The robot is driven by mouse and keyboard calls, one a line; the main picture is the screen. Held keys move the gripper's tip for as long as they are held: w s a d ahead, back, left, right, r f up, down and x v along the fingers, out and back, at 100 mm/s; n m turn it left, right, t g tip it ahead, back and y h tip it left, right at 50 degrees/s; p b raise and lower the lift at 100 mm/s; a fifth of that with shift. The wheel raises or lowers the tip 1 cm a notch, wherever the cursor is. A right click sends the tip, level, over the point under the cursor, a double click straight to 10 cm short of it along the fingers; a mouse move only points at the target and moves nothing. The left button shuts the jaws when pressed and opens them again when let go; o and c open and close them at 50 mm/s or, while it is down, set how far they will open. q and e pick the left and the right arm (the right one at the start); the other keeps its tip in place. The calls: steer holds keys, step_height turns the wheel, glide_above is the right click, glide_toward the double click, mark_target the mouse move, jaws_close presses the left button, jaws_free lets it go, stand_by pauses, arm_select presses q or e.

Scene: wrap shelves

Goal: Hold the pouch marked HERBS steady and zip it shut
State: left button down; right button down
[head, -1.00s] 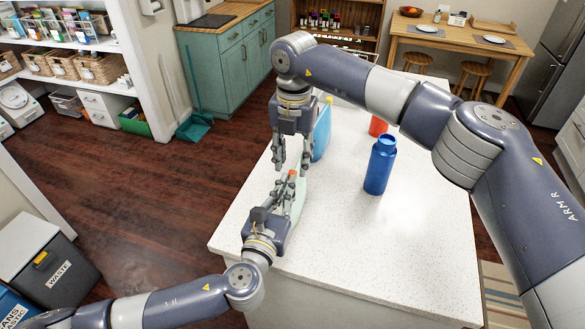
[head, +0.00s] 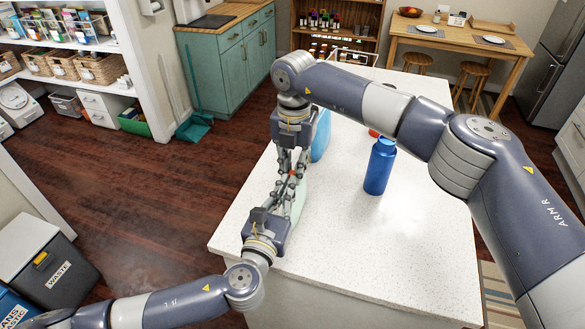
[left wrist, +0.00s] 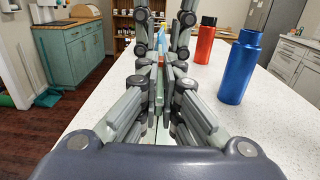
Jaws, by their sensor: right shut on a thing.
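The pale green pouch (head: 300,198) stands near the counter's left edge, largely hidden by my grippers; no label can be read. My left gripper (head: 289,186) holds it from the near side, and in the left wrist view the fingers close on a thin pale strip of the pouch (left wrist: 163,128). The small orange-red zip slider (head: 293,173) is at the pouch's top, and it also shows in the left wrist view (left wrist: 161,60). My right gripper (head: 291,168) points down from above and is shut on the slider, its fingertips close to the left fingers.
A blue pouch (head: 321,136) stands just behind my right gripper. A blue bottle (head: 380,166) stands to the right, and a red bottle (left wrist: 205,42) behind it is mostly covered by my right arm in the head view. The white counter (head: 400,240) is clear at front right.

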steer(key=shift+w+d, duration=0.25)
steer(key=shift+w, duration=0.7)
steer(key=shift+w+d, duration=0.25)
steer(key=shift+w, duration=0.65)
steer(key=c, duration=1.5)
jaws_free()
step_height(320, 180, up, 12)
steer(key=shift+d, duration=0.1)
